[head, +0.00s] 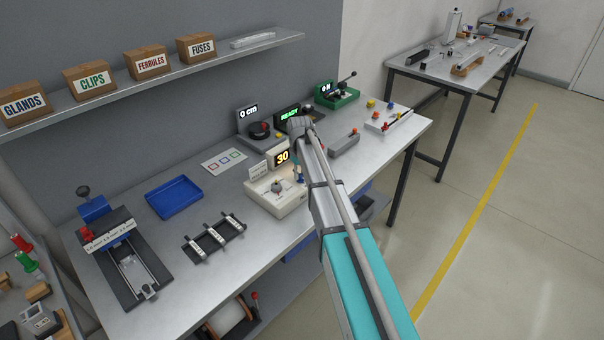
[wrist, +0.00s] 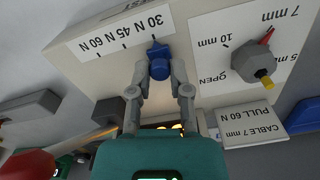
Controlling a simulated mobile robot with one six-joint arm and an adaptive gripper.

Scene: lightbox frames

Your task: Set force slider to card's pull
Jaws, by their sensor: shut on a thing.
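The pull tester (head: 272,205) is a cream box on the bench, with a lit display (head: 283,157) reading 30. In the wrist view, the blue force slider (wrist: 160,66) has its pointer at the 30 N mark of a scale (wrist: 112,40) marked 30, 45 and 60 N. My gripper (wrist: 159,82) is shut on the slider knob. The card (wrist: 253,125) reads CABLE 7 mm, PULL 60 N; it also stands behind the dial in the head view (head: 257,169). The grey dial (wrist: 254,62) has its red pointer toward 7 mm. My arm partly hides the gripper in the head view.
A blue tray (head: 174,197), a black rack (head: 214,236) with labelled pieces and a crimping fixture (head: 120,255) lie to the left. Behind stand a 0 cm unit (head: 257,126), a READY unit (head: 291,118) and a green unit (head: 337,97). Labelled boxes line the shelf (head: 200,67) above.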

